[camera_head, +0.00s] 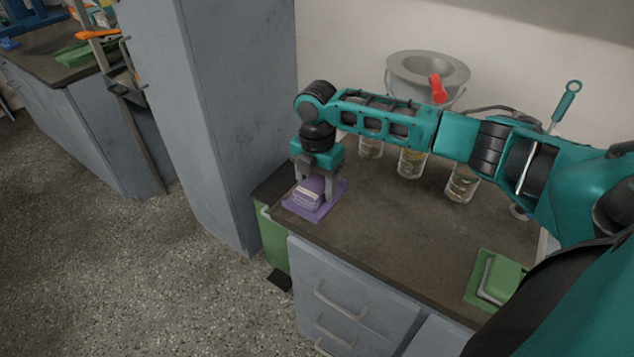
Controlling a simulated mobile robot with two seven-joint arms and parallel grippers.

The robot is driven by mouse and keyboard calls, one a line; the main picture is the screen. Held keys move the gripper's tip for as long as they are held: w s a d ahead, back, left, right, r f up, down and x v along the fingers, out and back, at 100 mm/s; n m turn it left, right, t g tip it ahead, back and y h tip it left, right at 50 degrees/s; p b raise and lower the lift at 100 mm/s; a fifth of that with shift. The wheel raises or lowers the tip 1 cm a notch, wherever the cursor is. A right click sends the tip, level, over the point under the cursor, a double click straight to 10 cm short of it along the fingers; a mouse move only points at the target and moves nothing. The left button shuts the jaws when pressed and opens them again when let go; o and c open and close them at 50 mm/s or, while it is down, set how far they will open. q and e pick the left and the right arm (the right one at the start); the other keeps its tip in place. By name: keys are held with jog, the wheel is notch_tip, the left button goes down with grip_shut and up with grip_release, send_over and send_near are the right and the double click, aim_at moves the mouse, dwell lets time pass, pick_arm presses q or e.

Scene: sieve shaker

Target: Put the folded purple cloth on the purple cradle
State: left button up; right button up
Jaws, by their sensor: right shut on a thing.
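The folded purple cloth (308,193) is at the left end of the dark counter, directly under my right gripper. The purple cradle (334,196) is a flat purple piece on the counter, below and around the cloth. My right gripper (315,190) points straight down with its fingers on either side of the cloth, shut on it. The cloth is over the cradle; whether its underside touches the cradle I cannot tell. The gripper hides part of the cloth and cradle. My left gripper is not in view.
A green cradle with a green item (499,275) is at the front right. A tall grey cabinet (218,110) stands left of the counter. The counter's middle is clear.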

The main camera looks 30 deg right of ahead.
jog(key=shift+f, duration=0.15)
jog(key=o, duration=1)
